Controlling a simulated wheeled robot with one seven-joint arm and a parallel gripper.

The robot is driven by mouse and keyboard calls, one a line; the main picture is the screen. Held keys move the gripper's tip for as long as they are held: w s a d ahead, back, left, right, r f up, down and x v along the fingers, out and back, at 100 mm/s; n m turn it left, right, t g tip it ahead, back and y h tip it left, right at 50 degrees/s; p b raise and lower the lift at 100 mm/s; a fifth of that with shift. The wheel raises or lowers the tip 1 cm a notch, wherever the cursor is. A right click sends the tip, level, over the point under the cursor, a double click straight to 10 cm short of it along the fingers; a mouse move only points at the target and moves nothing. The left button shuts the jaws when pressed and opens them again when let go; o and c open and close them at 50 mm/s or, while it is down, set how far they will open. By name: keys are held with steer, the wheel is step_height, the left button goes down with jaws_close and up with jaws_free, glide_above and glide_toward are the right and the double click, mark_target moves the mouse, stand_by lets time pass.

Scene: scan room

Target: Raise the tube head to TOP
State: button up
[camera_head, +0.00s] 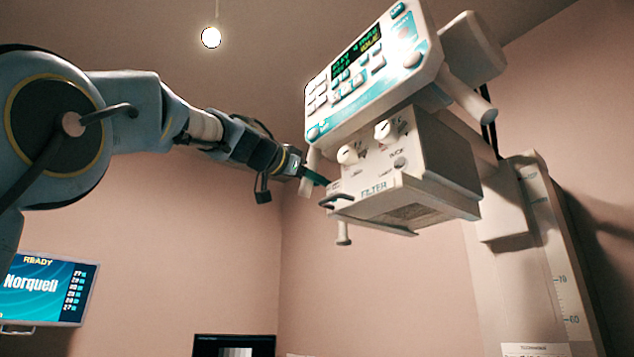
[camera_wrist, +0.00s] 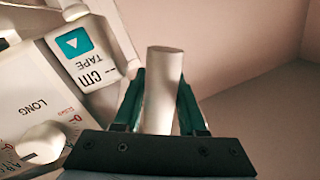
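The tube head (camera_head: 440,150) hangs in the upper right of the head view, with a tilted control panel (camera_head: 365,70) and two white knobs on its collimator box. It is carried on a tall column (camera_head: 550,240) with a number scale. A white handle (camera_wrist: 162,88) stands up between the green fingers of my gripper (camera_wrist: 163,95) in the wrist view. The fingers lie against both its sides, so my gripper appears shut on it. In the head view my gripper (camera_head: 314,176) is at the left side of the tube head, its fingertips partly hidden there.
A monitor (camera_head: 45,288) reading READY is at the lower left. A dark screen (camera_head: 234,346) shows at the bottom. A small lit lamp (camera_head: 211,37) hangs above. The space below the tube head, left of the column, looks clear.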

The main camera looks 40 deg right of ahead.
steer(key=shift+o, duration=0.3)
steer(key=shift+a, duration=0.15)
steer(key=s+a+b, duration=0.1)
steer(key=a+b, duration=0.4)
steer(key=a, duration=0.5)
steer(key=shift+s+a, duration=0.25)
steer(key=shift+s, duration=0.1)
